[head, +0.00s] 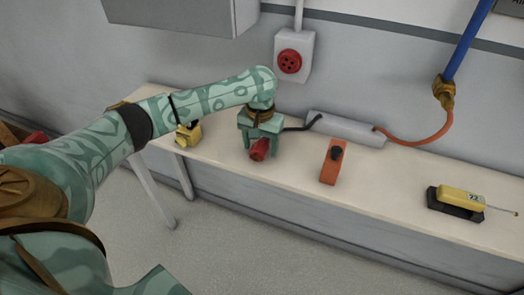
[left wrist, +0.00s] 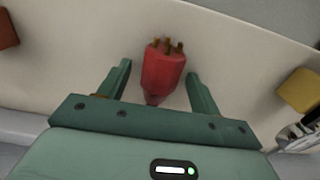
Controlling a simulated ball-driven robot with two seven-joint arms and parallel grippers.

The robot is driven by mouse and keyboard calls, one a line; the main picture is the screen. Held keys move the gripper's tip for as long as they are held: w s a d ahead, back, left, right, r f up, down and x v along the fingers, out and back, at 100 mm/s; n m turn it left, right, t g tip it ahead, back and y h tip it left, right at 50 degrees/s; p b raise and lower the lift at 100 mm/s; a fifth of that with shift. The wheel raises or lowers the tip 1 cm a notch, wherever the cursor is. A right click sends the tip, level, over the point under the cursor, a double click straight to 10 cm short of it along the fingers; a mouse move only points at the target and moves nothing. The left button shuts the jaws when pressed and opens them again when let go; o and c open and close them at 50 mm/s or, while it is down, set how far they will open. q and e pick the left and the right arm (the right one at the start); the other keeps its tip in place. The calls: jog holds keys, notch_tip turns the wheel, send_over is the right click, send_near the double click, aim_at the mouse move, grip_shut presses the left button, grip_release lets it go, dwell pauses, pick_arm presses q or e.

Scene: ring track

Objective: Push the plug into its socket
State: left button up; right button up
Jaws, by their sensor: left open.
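The red plug (head: 260,149) lies on the pale bench, with a dark cable running behind it to a grey box. In the left wrist view the plug (left wrist: 163,68) shows several brass pins pointing away from my gripper. My left gripper (head: 258,137) is over the plug and open. In the left wrist view its two fingers (left wrist: 160,82) stand on either side of the plug, with gaps on both sides. The red socket (head: 289,62) is in a light grey box on the wall above the bench. My right gripper is not in view.
The pale bench (head: 290,180) runs along the wall. On it are a grey box (head: 346,129), an orange block with a black knob (head: 331,168), a yellow device on a black base (head: 460,197) and a yellow object (head: 188,135). A blue pipe (head: 467,40) is at right.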

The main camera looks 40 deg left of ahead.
aim_at(260, 145)
pick_arm(q)
jog(key=shift+r, duration=0.15)
jog(key=c, duration=1.2)
jog(key=shift+r, duration=0.15)
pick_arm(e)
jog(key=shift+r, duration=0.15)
pick_arm(q)
jog(key=shift+r+p, duration=0.25)
jog(key=shift+p, duration=0.1)
jog(key=r+p, duration=0.2)
jog(key=r, duration=0.1)
jog(key=r+p, duration=0.1)
jog(key=shift+s+d+r+p, duration=0.2)
jog(key=shift+s+p, duration=0.15)
jog(key=shift+p, duration=0.05)
jog(key=s+d+r+p, duration=0.7)
jog(key=s+p, duration=0.2)
jog(key=s, duration=0.2)
jog(key=shift+s+r, duration=0.2)
jog(key=shift+r, duration=0.2)
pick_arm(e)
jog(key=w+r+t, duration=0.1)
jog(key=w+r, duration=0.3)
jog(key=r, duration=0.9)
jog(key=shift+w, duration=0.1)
